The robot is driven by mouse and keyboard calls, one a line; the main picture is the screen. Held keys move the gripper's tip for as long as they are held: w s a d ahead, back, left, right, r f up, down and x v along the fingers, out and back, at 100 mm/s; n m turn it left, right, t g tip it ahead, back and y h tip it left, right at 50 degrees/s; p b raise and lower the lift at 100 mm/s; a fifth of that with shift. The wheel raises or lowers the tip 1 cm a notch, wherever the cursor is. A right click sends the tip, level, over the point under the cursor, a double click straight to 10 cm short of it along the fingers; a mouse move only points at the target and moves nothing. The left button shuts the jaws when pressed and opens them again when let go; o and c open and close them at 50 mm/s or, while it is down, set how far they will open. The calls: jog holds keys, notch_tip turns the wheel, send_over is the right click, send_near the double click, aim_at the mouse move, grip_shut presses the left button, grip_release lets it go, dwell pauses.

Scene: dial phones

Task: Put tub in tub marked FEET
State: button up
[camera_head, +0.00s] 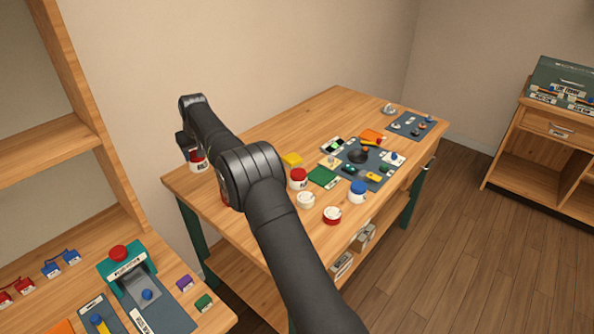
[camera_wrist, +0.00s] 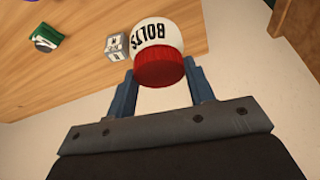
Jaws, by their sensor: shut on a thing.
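My gripper (camera_wrist: 160,74) is shut on a white tub (camera_wrist: 158,34) with a red lid. The fingers sit on either side of the lid. In the head view my gripper (camera_head: 184,146) and the held tub (camera_head: 198,161) are at the left end of the wooden table. A white tub with a red lid (camera_head: 298,178) stands mid-table. A blue-lidded tub (camera_head: 358,192) is near the front edge. I cannot read FEET on any tub.
A white round container (camera_head: 305,200) and a red-and-white one (camera_head: 332,215) stand near the front. A yellow block (camera_head: 291,160), green board (camera_head: 322,177) and cluttered dark mat (camera_head: 382,177) lie behind them. A silver cube (camera_wrist: 116,47) and green block (camera_wrist: 47,36) show in the wrist view.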

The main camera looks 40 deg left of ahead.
jog(key=w+d+r+m, duration=0.1)
jog(key=w+d+r, duration=0.1)
jog(key=w+d, duration=0.95)
jog(key=w+d+r+m, duration=0.1)
jog(key=w+d+r, duration=0.2)
jog(key=w+d, duration=0.85)
jog(key=w+d+r+m, duration=0.1)
jog(key=w+d, duration=0.2)
jog(key=d, duration=0.8)
jog(key=w+d+r+t, duration=0.1)
jog(key=w+d, duration=0.2)
jog(key=d, duration=0.7)
jog(key=w+d+m, duration=0.1)
jog(key=w+d, duration=0.2)
jog(key=d, duration=0.8)
send_over(360, 186)
notch_tip(360, 186, down, 7)
jog(key=shift+s+f+t, duration=0.1)
jog(key=shift+f+t, duration=0.2)
jog(key=shift+f, duration=1.5)
jog(key=shift+f+h, duration=0.15)
jog(key=shift+h, duration=0.15)
jog(key=o, duration=1)
